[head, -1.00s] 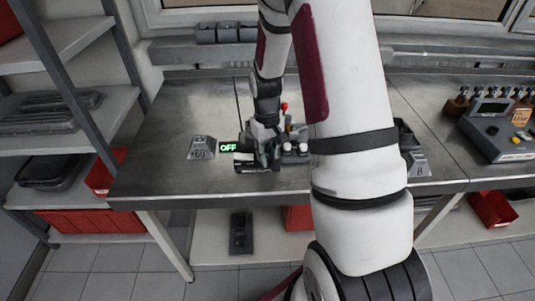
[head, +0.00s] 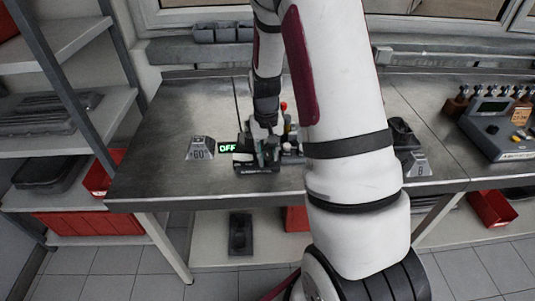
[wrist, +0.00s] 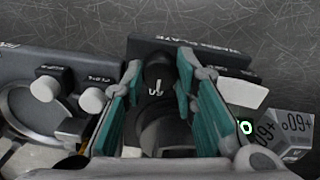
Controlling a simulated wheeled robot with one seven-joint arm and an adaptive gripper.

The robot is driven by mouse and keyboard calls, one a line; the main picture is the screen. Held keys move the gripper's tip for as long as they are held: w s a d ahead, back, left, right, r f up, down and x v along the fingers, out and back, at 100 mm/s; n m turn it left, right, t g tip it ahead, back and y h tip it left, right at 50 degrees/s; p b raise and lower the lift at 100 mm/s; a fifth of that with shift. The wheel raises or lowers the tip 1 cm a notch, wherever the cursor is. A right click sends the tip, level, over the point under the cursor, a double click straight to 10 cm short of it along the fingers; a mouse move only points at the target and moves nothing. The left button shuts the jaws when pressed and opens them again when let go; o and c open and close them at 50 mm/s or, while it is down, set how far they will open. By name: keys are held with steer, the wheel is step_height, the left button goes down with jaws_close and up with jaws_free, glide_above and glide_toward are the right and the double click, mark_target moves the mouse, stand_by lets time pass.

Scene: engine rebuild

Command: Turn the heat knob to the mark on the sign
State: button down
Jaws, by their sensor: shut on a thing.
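The heat knob (wrist: 156,72) is dark with a white mark on it and sits between the teal finger pads of my gripper (wrist: 158,90) in the wrist view. My gripper is shut on the knob. In the head view my gripper (head: 267,155) points down at the black hot-plate unit (head: 257,169), hiding the knob. The unit's green display (head: 227,147) reads OFF. A grey sign (head: 200,148) reading +60° stands on the bench just left of the unit; it also shows in the wrist view, upside down (wrist: 290,127).
Beside the unit are white knobs on a grey device (wrist: 44,88), and a red-topped part (head: 283,106) stands close behind. A second sign (head: 415,165) and a control box (head: 497,130) are to the right. The bench left of the sign is clear.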

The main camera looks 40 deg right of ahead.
mark_target(267, 157)
steer(key=c, duration=1.3)
jaws_free()
steer(key=shift+a+r, duration=0.1)
steer(key=shift+r, duration=3.9)
